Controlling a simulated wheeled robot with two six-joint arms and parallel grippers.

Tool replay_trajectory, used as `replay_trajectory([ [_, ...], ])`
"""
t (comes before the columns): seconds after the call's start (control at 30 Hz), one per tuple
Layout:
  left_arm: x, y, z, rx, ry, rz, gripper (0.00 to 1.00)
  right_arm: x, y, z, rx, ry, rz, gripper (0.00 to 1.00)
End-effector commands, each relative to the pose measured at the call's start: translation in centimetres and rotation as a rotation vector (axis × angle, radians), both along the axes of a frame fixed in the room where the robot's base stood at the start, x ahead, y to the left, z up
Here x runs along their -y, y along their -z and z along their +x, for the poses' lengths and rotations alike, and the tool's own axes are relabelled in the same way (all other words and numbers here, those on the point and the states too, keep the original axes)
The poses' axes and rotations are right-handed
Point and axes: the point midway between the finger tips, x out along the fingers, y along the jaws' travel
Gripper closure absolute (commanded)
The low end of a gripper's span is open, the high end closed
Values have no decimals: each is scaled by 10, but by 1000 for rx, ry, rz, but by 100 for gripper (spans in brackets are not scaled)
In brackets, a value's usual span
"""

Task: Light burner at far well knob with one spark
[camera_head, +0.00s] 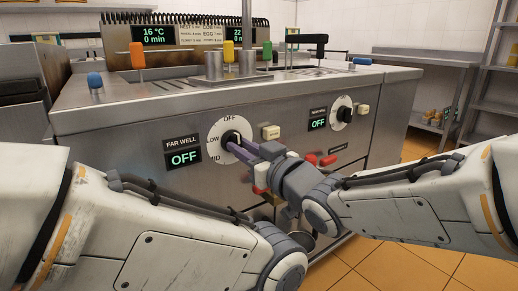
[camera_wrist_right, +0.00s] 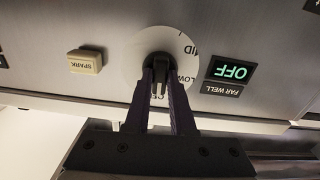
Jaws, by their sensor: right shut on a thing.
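The far well knob (camera_head: 229,136) is black on a white dial marked OFF, LOW and MID, on the front panel. It also shows in the right wrist view (camera_wrist_right: 158,76), upside down. My right gripper (camera_head: 236,147) has its purple fingers shut on this knob, one on each side in the wrist view. The far well display (camera_head: 184,158) reads OFF in green. A cream spark button (camera_head: 270,132) sits right of the dial; its SPARK label shows in the wrist view (camera_wrist_right: 85,62). My left arm reaches in low at the left, and its gripper does not show.
A second dial (camera_head: 341,115) with its own button (camera_head: 363,109) and OFF display (camera_head: 318,124) is on the panel's right. Colored knobs and a slatted grill (camera_head: 200,21) are on top. Orange floor (camera_head: 400,255) is open at right.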

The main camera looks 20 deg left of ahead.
Motion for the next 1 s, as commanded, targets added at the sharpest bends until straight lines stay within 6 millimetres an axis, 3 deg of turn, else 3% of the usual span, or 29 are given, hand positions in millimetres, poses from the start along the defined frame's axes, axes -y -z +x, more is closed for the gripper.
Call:
replay_trajectory([
  [0.6, 0, 30, 0, 0, 0, 0, 50, 0, 2, 1, 354, 2, -276, 100],
  [1.0, 0, 39, 0, 0, 0, 0, 50, 1, 1, 1, 488, 1, -382, 100],
])
